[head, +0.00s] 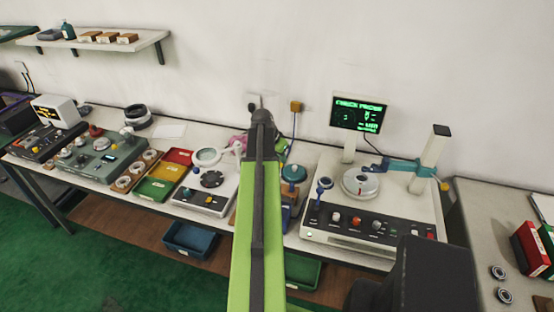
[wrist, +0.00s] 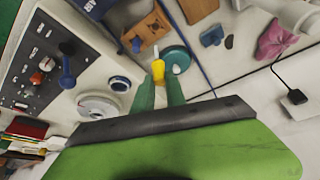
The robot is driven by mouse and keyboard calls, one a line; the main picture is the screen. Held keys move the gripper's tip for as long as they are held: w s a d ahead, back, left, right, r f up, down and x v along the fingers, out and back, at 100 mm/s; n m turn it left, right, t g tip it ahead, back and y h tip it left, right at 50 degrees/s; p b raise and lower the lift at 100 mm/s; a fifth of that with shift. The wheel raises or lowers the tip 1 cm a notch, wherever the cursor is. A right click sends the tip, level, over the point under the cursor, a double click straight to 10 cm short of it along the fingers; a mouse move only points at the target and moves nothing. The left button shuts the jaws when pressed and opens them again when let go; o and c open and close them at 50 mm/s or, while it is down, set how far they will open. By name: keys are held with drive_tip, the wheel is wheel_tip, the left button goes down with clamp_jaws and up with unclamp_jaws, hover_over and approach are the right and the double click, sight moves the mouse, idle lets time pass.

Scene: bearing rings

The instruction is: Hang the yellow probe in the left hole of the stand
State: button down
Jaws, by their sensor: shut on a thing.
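The yellow probe (wrist: 158,71) is between the two green fingers of my gripper (wrist: 160,88) in the wrist view. The fingers are shut on it, and a pale part shows beside it. Beyond it lies a round teal-topped object (wrist: 176,58), also in the head view (head: 293,173); I cannot tell whether the probe touches it. A brown wooden block (wrist: 150,27) with a dark hole and a blue piece at its edge lies above the probe in the picture. I cannot tell for sure that it is the stand. In the head view my arm hides the gripper and probe.
A white machine (head: 340,238) with knobs, a silver disc (head: 360,183) and a teal arm (head: 405,166) stands right of my arm. A lit screen (head: 359,114) is behind it. Coloured bins (head: 165,178) and a white instrument (head: 205,198) are left. A pink cloth (wrist: 275,40) lies nearby.

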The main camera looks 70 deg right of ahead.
drive_tip(key=f+b, duration=0.6)
drive_tip(key=shift+w+a, duration=0.15)
drive_tip(key=shift+w, duration=0.2)
drive_tip(key=shift+f+b, duration=0.35)
idle(0.9)
drive_tip(key=shift+f+b, duration=0.65)
drive_tip(key=shift+f, duration=0.25)
idle(0.3)
drive_tip(key=shift+f+b, duration=2.2)
drive_tip(key=shift+b, duration=0.25)
drive_tip(key=c, duration=1.3)
unclamp_jaws()
